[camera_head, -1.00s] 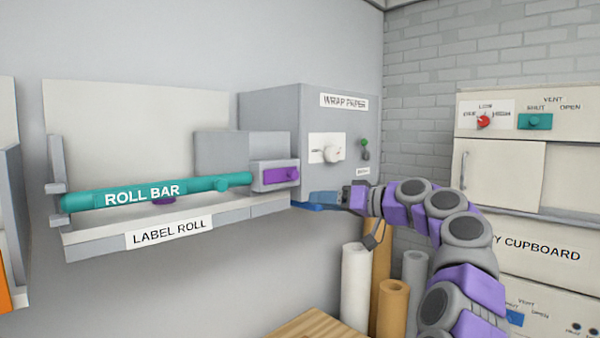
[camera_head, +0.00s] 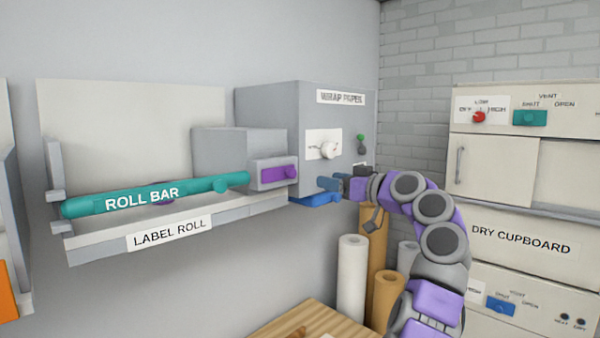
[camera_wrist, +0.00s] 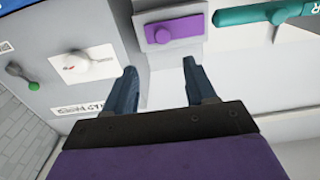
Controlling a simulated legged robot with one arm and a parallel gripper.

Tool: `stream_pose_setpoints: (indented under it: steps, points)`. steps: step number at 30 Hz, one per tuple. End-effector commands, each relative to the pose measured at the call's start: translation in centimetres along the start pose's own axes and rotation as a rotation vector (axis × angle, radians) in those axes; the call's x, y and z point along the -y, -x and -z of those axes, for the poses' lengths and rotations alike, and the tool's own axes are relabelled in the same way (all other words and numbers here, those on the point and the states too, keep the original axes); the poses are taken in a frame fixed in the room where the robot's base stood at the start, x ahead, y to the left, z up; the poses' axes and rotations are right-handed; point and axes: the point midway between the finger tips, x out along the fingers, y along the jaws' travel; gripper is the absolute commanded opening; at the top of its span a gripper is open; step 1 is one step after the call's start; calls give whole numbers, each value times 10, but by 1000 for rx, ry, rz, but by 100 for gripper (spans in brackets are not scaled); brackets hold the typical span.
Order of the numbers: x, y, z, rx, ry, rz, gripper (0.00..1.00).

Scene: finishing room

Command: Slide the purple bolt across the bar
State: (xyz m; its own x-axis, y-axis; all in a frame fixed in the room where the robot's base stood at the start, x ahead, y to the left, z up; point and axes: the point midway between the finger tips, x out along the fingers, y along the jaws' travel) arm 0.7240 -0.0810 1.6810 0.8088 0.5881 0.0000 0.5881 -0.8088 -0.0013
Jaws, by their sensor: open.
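The purple bolt (camera_head: 279,174) sits in a grey housing at the right end of the label roll holder. In the wrist view the bolt (camera_wrist: 173,31) lies ahead of the fingers, with a small knob on it. The teal roll bar (camera_head: 150,197) lies across the holder, and its right end stops just short of the bolt housing. It also shows in the wrist view (camera_wrist: 262,14). My gripper (camera_head: 325,190) is right of the bolt and a little lower, in front of the wrap paper box. Its two blue fingers (camera_wrist: 160,85) are apart and empty, not touching the bolt.
The grey wrap paper box (camera_head: 340,125) with a white dial stands right behind the bolt. Paper rolls (camera_head: 352,280) stand below my arm. The dry cupboard (camera_head: 520,240) is at the right. A wooden surface (camera_head: 300,325) is at the bottom. The space before the holder is clear.

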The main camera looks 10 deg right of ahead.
Motion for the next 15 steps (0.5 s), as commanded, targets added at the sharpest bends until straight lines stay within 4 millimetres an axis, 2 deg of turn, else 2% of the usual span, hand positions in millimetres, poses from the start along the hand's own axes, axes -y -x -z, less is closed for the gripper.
stream_pose_setpoints:
  steps: [1, 6, 15]
  points:
    - [0, -12, 1, 4, -3, 3, 56]
    - [1, -45, 2, 4, -3, 2, 56]
    - [0, -97, 4, 1, -3, 1, 56]
